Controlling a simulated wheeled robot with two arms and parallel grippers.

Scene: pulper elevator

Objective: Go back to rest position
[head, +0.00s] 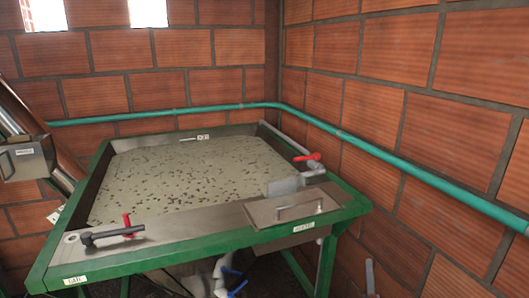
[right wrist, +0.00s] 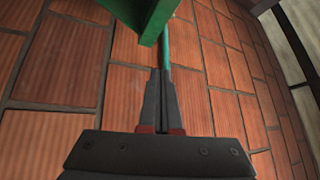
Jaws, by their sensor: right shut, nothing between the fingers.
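My right gripper (right wrist: 160,78) shows in the right wrist view with its two dark fingers together and nothing between them. Its fingertips point at the brick wall, just below a green metal part in that view. In the head view only a small grey tip of it (head: 369,268) shows at the bottom edge, right of the tank's front right leg. My left gripper is not in view.
A green-framed tank (head: 150,247) with speckled, murky contents fills the middle. A teal pipe (head: 400,166) runs along the brick walls (head: 370,110). A metal box (head: 27,160) stands at left.

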